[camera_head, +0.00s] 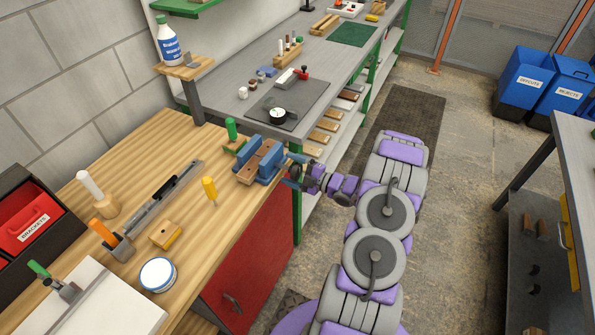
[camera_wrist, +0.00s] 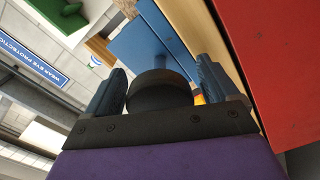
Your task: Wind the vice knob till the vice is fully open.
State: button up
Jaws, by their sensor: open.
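The blue vice (camera_head: 270,172) with wooden jaw faces sits at the right edge of the wooden bench. It also shows as a blue block in the wrist view (camera_wrist: 138,46). Its dark round knob (camera_wrist: 160,92) is in the middle of the wrist view, on a shaft from the vice. My gripper (camera_head: 291,175) is at the vice's right side, beyond the bench edge. In the wrist view my gripper (camera_wrist: 160,88) is open, with one blue finger on each side of the knob. I cannot tell whether either finger touches it. The knob is hidden in the head view.
The wooden bench (camera_head: 150,143) holds a yellow-handled tool (camera_head: 210,188), a long metal rule-like bar (camera_head: 165,195) and a round white tin (camera_head: 158,274). A red cabinet front (camera_head: 262,250) is below. The grey bench (camera_head: 232,80) stands behind. Open floor lies right of my arm.

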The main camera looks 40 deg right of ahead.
jog(key=p+v, duration=0.2)
jog(key=v, duration=1.5)
jog(key=shift+d, duration=0.2)
jog(key=shift+s+f, duration=0.1)
jog(key=shift+s, duration=0.05)
jog(key=w+d+r+m+g+h, duration=0.2)
jog(key=w+d+r+h, duration=0.1)
jog(key=w, duration=0.3)
jog(key=w+d+r+m+g+h, duration=0.1)
jog(key=w+d+r+g+h, duration=0.15)
jog(key=w, duration=0.35)
jog(key=w+a+r+m+g+h, duration=0.1)
jog(key=a+r+m+g+h, duration=0.15)
jog(key=r, duration=0.35)
jog(key=w+a+r+m+g+h, duration=0.1)
jog(key=a+r+m+g+h, duration=0.1)
jog(key=r+m+h, duration=0.3)
jog(key=s+a+r+m+g+y, duration=0.2)
jog(key=s+a+g, duration=0.1)
jog(key=s+a, duration=0.8)
jog(key=s+a+r+m+g+y, duration=0.2)
jog(key=s+a+r+g, duration=0.1)
jog(key=s+a, duration=0.8)
jog(key=s+a+r+m+g+y, duration=0.2)
jog(key=s+a+g, duration=0.1)
jog(key=s+a, duration=0.8)
jog(key=a, duration=0.5)
jog(key=shift+a+r, duration=0.2)
jog(key=shift+r, duration=0.2)
